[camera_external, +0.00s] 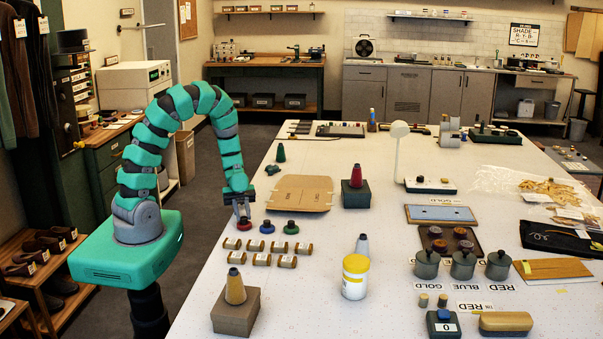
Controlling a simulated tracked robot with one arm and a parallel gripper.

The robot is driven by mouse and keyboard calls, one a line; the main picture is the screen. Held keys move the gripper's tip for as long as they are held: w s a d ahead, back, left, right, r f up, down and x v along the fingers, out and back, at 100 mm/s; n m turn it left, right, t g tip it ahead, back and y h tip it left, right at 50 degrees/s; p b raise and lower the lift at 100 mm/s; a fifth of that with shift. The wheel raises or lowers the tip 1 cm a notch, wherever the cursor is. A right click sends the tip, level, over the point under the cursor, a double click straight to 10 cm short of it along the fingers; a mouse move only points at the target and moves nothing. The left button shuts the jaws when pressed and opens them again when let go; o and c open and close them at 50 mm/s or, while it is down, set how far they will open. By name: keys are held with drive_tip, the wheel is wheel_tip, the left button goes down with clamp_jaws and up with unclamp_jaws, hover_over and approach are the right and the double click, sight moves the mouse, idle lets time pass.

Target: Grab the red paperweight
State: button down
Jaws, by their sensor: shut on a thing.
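My gripper (242,211) points down at the left edge of the white table (330,240). It is shut on the red paperweight (244,225), whose red lower part shows just below the fingers. The fingers hide its top. I cannot tell whether the paperweight still touches the table. A blue paperweight (267,228) and a green paperweight (291,228) stand in a row to its right, apart from my gripper.
Several thread spools (262,260) lie in front of the paperweights. A tan folder (300,193) lies behind them. A red cone on a dark block (355,190) stands to the right, and a yellow cone on a box (235,300) stands in front.

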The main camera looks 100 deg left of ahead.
drive_tip(key=shift+r, duration=1.35)
drive_tip(key=shift+s+r, duration=0.15)
drive_tip(key=shift+r, duration=0.15)
drive_tip(key=s+d+r+b, duration=0.1)
drive_tip(key=s+d+b, duration=0.2)
drive_tip(key=s, duration=1.2)
drive_tip(key=shift+d+r, duration=0.2)
drive_tip(key=shift+d, duration=0.85)
